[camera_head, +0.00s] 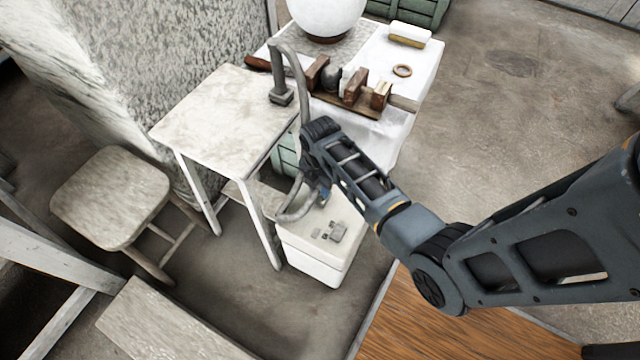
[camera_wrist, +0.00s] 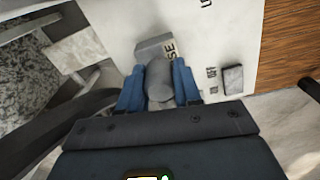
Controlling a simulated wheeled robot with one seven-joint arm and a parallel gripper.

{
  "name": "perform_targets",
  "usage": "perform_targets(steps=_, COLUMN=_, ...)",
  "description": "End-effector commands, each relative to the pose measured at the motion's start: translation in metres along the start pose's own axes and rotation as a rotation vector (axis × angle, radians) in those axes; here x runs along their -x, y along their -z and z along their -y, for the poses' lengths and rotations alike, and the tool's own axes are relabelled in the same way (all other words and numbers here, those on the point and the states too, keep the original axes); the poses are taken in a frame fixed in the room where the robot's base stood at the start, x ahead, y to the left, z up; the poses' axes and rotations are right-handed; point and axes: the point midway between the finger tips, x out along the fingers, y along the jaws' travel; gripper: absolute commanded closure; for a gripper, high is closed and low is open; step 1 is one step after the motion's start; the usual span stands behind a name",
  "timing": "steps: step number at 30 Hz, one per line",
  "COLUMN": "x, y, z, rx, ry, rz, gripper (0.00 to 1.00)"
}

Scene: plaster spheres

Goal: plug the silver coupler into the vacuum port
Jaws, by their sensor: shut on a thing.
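My gripper (camera_head: 322,192) is low over the white box (camera_head: 310,262) at the side of the tables. In the wrist view my gripper's blue fingers (camera_wrist: 160,88) are shut on the grey, rounded coupler (camera_wrist: 160,78). A grey block (camera_wrist: 150,46) on the white box top lies just beyond the coupler, beside partly covered lettering ending in "SE"; it looks like the vacuum port. The coupler overlaps it in the picture; I cannot tell whether they touch or are joined. A grey hose (camera_head: 294,212) loops down beside my gripper in the head view.
A small grey switch-like piece (camera_wrist: 233,79) sits on the box top to the right. A pale side table (camera_head: 225,110) and a white-covered table (camera_head: 412,75) with wooden tools stand behind. A stool (camera_head: 110,195) is at left. Open floor (camera_head: 500,100) lies at right.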

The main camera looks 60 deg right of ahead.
Motion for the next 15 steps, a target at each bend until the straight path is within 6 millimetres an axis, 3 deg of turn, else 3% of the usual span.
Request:
perform_targets(steps=12, x=-0.0096, y=-0.0001, z=-0.0005, rx=0.000, ry=-0.001, rz=0.001, gripper=1.00)
perform_targets(steps=13, x=-0.0087, y=-0.0002, z=-0.0005, rx=0.000, ry=-0.002, rz=0.001, gripper=0.64)
perform_targets(steps=15, x=-0.0086, y=-0.0002, z=-0.0004, rx=0.000, ry=-0.001, rz=0.001, gripper=0.57)
